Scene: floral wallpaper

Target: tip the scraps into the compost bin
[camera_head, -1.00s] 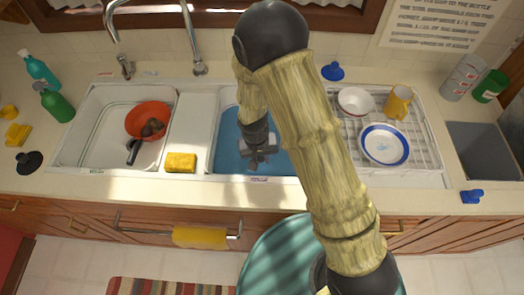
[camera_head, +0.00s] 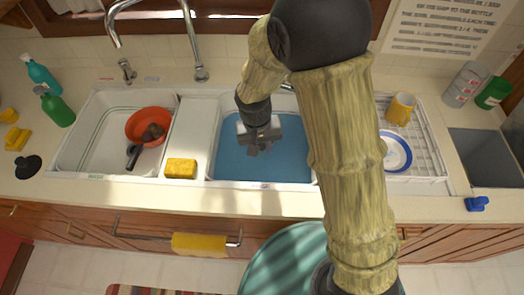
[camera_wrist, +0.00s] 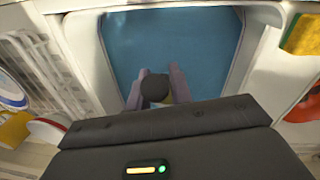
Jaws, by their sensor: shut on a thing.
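An orange-red bowl (camera_head: 135,118) sits in the left sink basin with brown lumps (camera_head: 152,132) in it, which look like the scraps. A dark handle-like piece (camera_head: 133,156) shows at its front edge; part of the bowl also shows in the wrist view (camera_wrist: 306,106). My gripper (camera_head: 260,148) is over the blue-water basin, right of the bowl and apart from it. In the wrist view its fingers are shut around a small dark round thing (camera_wrist: 154,88), which I cannot identify. A grey open bin (camera_head: 487,157) at the right may be the compost bin.
A yellow sponge (camera_head: 181,168) lies on the divider between the basins. The drying rack (camera_head: 428,160) holds a plate (camera_head: 396,152) and yellow mug (camera_head: 400,108). A tall faucet (camera_head: 190,40) stands behind the sink. Bottles (camera_head: 56,107) stand at the left.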

